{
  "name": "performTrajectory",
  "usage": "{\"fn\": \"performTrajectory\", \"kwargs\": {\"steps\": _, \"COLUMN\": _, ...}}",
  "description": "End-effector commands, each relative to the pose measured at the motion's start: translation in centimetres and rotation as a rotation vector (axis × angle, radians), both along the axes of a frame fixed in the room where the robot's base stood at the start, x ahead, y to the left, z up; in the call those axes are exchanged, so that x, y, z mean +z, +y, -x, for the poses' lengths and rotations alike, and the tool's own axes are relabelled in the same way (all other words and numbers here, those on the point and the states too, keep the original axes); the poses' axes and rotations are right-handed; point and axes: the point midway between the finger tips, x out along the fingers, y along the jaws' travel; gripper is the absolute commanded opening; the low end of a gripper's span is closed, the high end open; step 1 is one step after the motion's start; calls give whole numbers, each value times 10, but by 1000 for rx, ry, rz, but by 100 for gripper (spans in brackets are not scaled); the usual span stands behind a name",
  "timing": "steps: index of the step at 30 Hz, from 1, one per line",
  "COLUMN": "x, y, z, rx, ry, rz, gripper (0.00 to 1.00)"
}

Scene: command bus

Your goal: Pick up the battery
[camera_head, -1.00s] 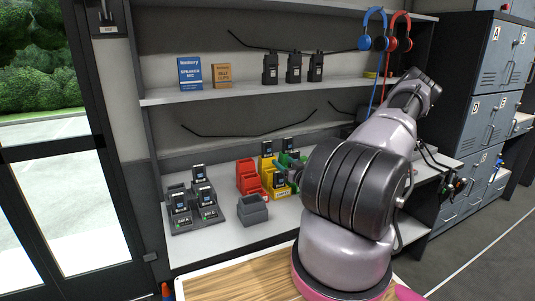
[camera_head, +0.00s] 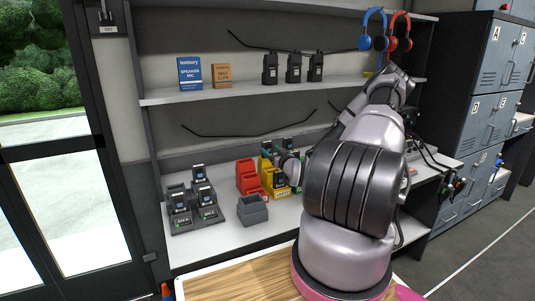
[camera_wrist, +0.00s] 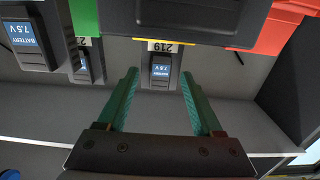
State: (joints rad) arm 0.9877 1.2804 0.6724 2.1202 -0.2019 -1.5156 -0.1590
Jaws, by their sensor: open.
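In the wrist view, a small dark battery (camera_wrist: 160,71) with a blue-and-white label sits between the fingers of my gripper (camera_wrist: 158,78). The green-padded fingers are open, one on each side of it; I cannot tell whether they touch it. A tag reading 219, upside down, is just above it. Another battery (camera_wrist: 88,60) is to its left, and a larger one marked 7.5 V (camera_wrist: 27,36) is farther left.
A red holder (camera_head: 247,179) and an empty grey holder (camera_head: 252,211) stand left of the yellow one. A dark charger base (camera_head: 213,223) holds several devices. Radios (camera_head: 294,69) stand on the shelf (camera_head: 190,96) above. The front counter between holders is partly bare.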

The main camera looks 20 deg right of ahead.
Motion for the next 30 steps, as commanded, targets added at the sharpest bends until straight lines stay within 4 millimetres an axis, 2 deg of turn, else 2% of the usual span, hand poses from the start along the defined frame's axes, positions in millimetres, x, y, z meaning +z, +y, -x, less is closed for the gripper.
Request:
{"fn": "performTrajectory", "kwargs": {"steps": 2, "x": 0, "y": 0, "z": 0, "rx": 0, "ry": 0, "rz": 0, "gripper": 68}}
{"fn": "performTrajectory", "kwargs": {"steps": 3, "x": 0, "y": 0, "z": 0, "rx": 0, "ry": 0, "rz": 0, "gripper": 60}}
{"fn": "performTrajectory", "kwargs": {"steps": 5, "x": 0, "y": 0, "z": 0, "rx": 0, "ry": 0, "rz": 0, "gripper": 37}}
{"fn": "performTrajectory", "kwargs": {"steps": 6, "x": 0, "y": 0, "z": 0, "rx": 0, "ry": 0, "rz": 0, "gripper": 22}}
{"fn": "performTrajectory", "kwargs": {"steps": 8, "x": 0, "y": 0, "z": 0, "rx": 0, "ry": 0, "rz": 0, "gripper": 0}}
{"fn": "performTrajectory", "kwargs": {"steps": 20, "x": 5, "y": 0, "z": 0, "rx": 1, "ry": -1, "rz": 1, "gripper": 0}}
{"fn": "performTrajectory", "kwargs": {"steps": 26, "x": 27, "y": 0, "z": 0, "rx": 1, "ry": -2, "rz": 2, "gripper": 0}}
{"fn": "performTrajectory", "kwargs": {"steps": 30, "x": 50, "y": -1, "z": 0, "rx": 1, "ry": -4, "rz": 4, "gripper": 0}}
